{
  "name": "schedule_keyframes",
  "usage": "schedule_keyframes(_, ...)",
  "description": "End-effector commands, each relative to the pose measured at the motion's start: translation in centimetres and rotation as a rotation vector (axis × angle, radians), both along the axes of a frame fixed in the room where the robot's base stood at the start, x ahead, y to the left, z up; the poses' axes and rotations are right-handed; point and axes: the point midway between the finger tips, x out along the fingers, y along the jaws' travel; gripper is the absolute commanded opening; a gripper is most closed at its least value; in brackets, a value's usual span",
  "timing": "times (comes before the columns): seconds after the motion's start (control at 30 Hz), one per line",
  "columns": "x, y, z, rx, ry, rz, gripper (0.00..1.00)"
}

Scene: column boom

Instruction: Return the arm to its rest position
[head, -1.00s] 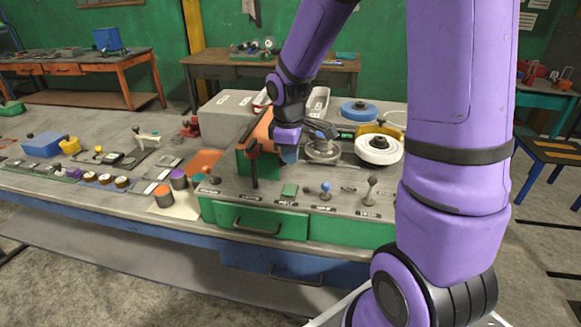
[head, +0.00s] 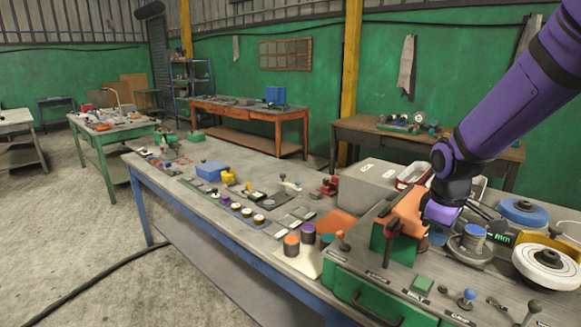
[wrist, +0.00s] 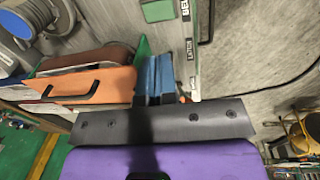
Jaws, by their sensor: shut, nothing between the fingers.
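My purple arm comes in from the upper right in the head view. My gripper (head: 438,238) points down over the green machine base on the bench, beside an orange-topped green block (head: 408,212). In the wrist view the blue fingers of my gripper (wrist: 154,78) are together with nothing between them. The orange block top with its black handle (wrist: 88,84) lies just left of the fingers there. I cannot tell whether the fingers touch it.
A grey box (head: 367,184), a blue disc (head: 522,211) and a white wheel (head: 548,265) stand around my gripper. A dark lever (head: 391,238) stands at the block's front. Small parts line the long bench (head: 180,200) to the left. Open floor (head: 90,240) lies left of it.

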Motion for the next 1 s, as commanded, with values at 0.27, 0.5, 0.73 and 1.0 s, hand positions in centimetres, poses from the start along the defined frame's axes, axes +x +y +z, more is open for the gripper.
schedule_keyframes(0.27,-4.5,1.5,6.9,0.009,-0.123,-0.191,0.00)
schedule_keyframes(0.5,-9.3,2.7,11.3,0.059,-0.224,-0.359,0.00)
schedule_keyframes(0.73,-14.2,3.7,14.4,0.140,-0.312,-0.511,0.00)
schedule_keyframes(1.0,-18.8,4.4,16.1,0.239,-0.374,-0.642,0.00)
